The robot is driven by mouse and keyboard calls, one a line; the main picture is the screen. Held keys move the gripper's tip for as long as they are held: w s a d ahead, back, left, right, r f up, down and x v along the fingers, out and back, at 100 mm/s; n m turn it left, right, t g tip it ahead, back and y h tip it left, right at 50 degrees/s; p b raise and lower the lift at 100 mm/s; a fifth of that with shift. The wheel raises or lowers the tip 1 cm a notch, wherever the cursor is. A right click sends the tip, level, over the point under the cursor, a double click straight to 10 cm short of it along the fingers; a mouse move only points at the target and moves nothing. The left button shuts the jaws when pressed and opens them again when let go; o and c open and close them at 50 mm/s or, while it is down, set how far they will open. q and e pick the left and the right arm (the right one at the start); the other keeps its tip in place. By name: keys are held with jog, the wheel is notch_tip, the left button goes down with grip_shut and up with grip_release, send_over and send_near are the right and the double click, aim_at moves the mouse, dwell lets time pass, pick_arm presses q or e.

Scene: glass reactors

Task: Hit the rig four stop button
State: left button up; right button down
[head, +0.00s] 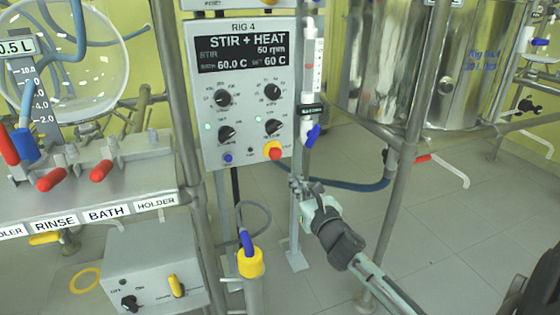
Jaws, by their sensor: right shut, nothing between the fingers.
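The rig four control box (240,95) is a grey panel labelled RIG 4. Its display (243,58) reads STIR + HEAT, 50 rpm and 60.0 C. My left gripper is not in view.
A small blue button (228,158) and several black dials sit on the same panel. A flow tube (311,70) with a blue valve stands right of it. A shelf (95,215) with red-handled valves is at left. Steel vessels (425,65) and frame posts stand at right.

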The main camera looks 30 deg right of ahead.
aim_at(276, 155)
jog(key=x, duration=1)
jog(key=shift+w, duration=0.45)
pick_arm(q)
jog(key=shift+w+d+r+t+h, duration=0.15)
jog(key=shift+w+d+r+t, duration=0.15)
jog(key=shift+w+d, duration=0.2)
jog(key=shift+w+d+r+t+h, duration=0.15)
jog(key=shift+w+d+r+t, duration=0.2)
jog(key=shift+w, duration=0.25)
pick_arm(e)
jog(key=shift+w+d, duration=0.1)
jog(key=shift+w, duration=0.25)
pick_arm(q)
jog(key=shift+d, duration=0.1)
